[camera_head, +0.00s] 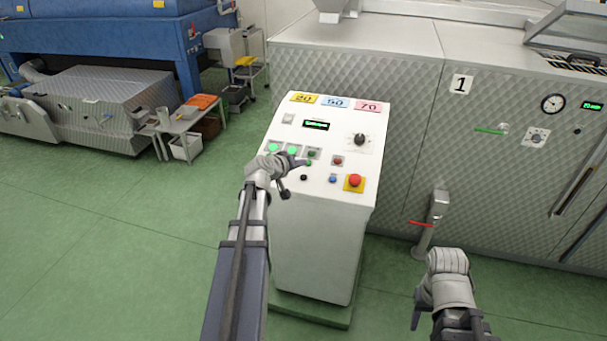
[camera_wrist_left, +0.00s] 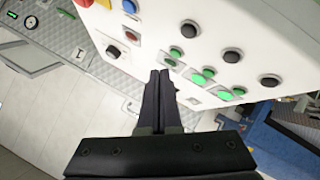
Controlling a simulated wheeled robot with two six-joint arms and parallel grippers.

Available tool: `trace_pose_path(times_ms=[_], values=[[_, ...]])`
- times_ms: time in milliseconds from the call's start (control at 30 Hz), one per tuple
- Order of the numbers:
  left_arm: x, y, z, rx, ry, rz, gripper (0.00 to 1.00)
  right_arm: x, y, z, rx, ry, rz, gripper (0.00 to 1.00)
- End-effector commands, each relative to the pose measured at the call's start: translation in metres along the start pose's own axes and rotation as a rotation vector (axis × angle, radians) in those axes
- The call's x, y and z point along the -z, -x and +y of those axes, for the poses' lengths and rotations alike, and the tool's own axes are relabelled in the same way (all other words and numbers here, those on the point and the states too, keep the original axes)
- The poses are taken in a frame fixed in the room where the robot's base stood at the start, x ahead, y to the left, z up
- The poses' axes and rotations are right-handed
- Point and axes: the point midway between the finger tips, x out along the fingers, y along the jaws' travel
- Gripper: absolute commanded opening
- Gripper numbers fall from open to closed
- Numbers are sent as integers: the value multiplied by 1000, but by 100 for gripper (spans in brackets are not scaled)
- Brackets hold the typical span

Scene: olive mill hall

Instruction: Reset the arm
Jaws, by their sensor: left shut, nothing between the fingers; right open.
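My left gripper (camera_head: 300,164) reaches in from the left over the lower left part of a white control panel (camera_head: 352,117). In the left wrist view its two dark fingers (camera_wrist_left: 160,78) are together, with nothing between them. The fingertips point at the panel face (camera_wrist_left: 150,40), close to its buttons; I cannot tell whether they touch it. My left forearm (camera_head: 240,262) hides part of the pedestal's left side. My right gripper (camera_head: 418,308) is open at the lower right, low in front of the machine and apart from the panel.
The panel carries lit green buttons (camera_head: 274,147), a dark knob (camera_head: 359,140), a red emergency stop (camera_head: 355,181) and a small display (camera_head: 316,125). A quilted metal machine (camera_head: 400,60) stands behind. A post with a red handle (camera_head: 421,223) stands right. Green floor (camera_head: 120,240) is clear left.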

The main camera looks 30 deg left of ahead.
Motion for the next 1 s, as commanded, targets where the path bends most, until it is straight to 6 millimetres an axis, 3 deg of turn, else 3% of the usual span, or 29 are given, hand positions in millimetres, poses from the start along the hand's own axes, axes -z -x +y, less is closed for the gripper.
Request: trace_pose_path(times_ms=[733,867,1000], values=[[-6,-2,4,-3,-8,-14,0,0,-1,0,0,1,0,50],[-45,-7,34,-19,-66,-113,0,0,-1,0,0,1,0,50],[-128,-7,86,-35,-194,-322,0,0,-1,0,0,1,0,50]])
